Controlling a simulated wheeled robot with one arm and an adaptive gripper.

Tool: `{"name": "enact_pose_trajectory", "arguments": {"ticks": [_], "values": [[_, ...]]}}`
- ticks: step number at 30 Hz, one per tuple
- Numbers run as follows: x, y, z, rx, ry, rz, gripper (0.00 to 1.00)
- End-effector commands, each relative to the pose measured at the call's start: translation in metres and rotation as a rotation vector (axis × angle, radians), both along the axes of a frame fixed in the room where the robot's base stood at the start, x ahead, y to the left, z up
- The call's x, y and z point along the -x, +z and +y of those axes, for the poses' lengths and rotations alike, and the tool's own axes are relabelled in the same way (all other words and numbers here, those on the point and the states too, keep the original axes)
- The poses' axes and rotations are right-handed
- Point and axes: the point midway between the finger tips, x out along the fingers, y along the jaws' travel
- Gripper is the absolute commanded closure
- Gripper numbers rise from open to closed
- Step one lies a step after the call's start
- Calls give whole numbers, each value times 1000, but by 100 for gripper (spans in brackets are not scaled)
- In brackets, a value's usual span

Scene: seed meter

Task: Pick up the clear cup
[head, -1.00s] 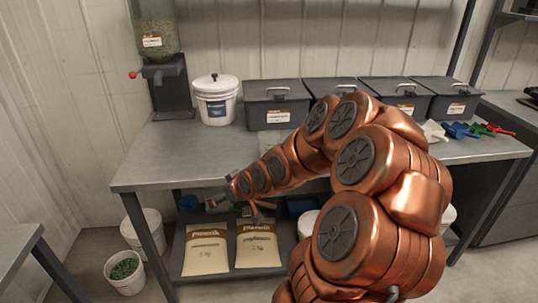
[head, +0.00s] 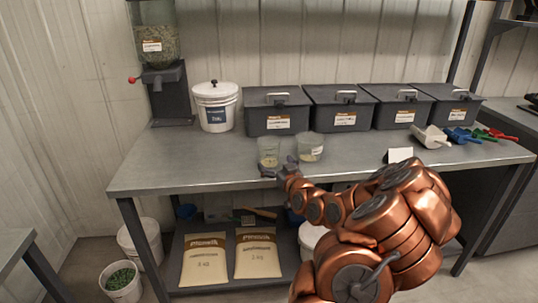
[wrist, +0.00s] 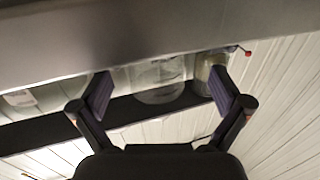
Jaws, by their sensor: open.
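Two clear cups stand upright on the grey workbench in the head view. The left cup (head: 268,153) has a little pale material low inside, and the right cup (head: 309,148) has a pale patch on it. My gripper (head: 279,167) is open at the front side of the cups, closest to the left one. In the wrist view my open fingers (wrist: 160,90) have a pale, see-through rounded vessel (wrist: 157,78) beyond and between them. I cannot tell which vessel it is. Nothing is visibly held.
Behind the cups stand a white bucket (head: 215,106) and several lidded dark bins (head: 277,112). A seed dispenser (head: 164,80) is at the back left. A white card (head: 399,155) and coloured scoops (head: 462,135) lie to the right. The bench's front left (head: 180,172) is clear.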

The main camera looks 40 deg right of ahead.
Motion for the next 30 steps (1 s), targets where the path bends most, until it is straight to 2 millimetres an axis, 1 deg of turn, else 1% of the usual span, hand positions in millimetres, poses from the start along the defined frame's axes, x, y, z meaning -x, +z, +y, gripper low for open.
{"name": "enact_pose_trajectory", "arguments": {"ticks": [3, 8, 17, 21, 25, 30], "values": [[-8, 1, -3, 2, 0, 2, 0], [-13, 1, -6, 2, 0, 2, 0], [-37, 3, -20, 3, 0, 1, 0], [-49, 1, -23, 1, 3, 3, 0], [-55, 1, -26, 2, 0, 2, 0], [-56, 1, -27, 2, 0, 2, 0]]}}
